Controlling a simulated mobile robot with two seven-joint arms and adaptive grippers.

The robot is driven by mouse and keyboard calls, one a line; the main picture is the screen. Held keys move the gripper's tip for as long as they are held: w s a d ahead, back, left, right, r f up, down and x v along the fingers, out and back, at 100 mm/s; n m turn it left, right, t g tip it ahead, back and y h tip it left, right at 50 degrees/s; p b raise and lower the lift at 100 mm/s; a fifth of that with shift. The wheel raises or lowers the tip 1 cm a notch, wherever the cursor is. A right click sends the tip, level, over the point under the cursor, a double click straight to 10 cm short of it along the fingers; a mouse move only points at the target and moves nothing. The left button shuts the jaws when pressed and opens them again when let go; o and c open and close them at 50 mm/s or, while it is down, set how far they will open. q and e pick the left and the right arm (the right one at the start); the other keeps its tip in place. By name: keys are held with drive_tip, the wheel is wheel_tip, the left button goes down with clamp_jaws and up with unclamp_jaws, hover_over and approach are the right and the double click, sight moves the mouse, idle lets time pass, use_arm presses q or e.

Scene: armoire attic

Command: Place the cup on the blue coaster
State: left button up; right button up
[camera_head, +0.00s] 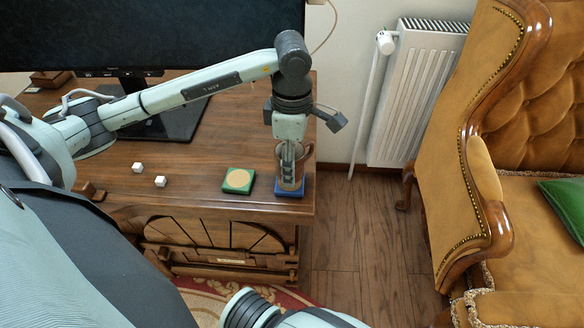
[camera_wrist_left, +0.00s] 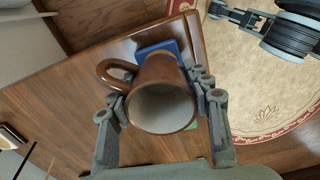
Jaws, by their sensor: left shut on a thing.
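A brown cup (camera_wrist_left: 146,76) with a pale inside and a handle at its left is between the fingers of my left gripper (camera_wrist_left: 162,108) in the left wrist view. The left gripper (camera_head: 289,158) is shut on it. In the head view the cup (camera_head: 299,168) is upright and partly hidden by the fingers, over the blue coaster (camera_head: 289,193) at the desk's right front corner. The coaster also shows past the cup in the wrist view (camera_wrist_left: 153,49). I cannot tell whether cup and coaster touch. My right gripper (camera_wrist_left: 242,29) looks open and empty in the wrist view.
A green coaster (camera_head: 239,181) with a tan round centre lies left of the blue one. Two small white cubes (camera_head: 160,181) lie farther left on the desk (camera_head: 205,165). A monitor (camera_head: 150,35) stands behind. A radiator (camera_head: 420,90) and an armchair (camera_head: 480,150) are at the right.

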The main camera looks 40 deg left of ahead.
use_arm(q)
drive_tip(key=shift+f, duration=1.05)
drive_tip(key=shift+f, duration=0.15)
drive_tip(key=o, duration=1.3)
wheel_tip(320, 180, up, 12)
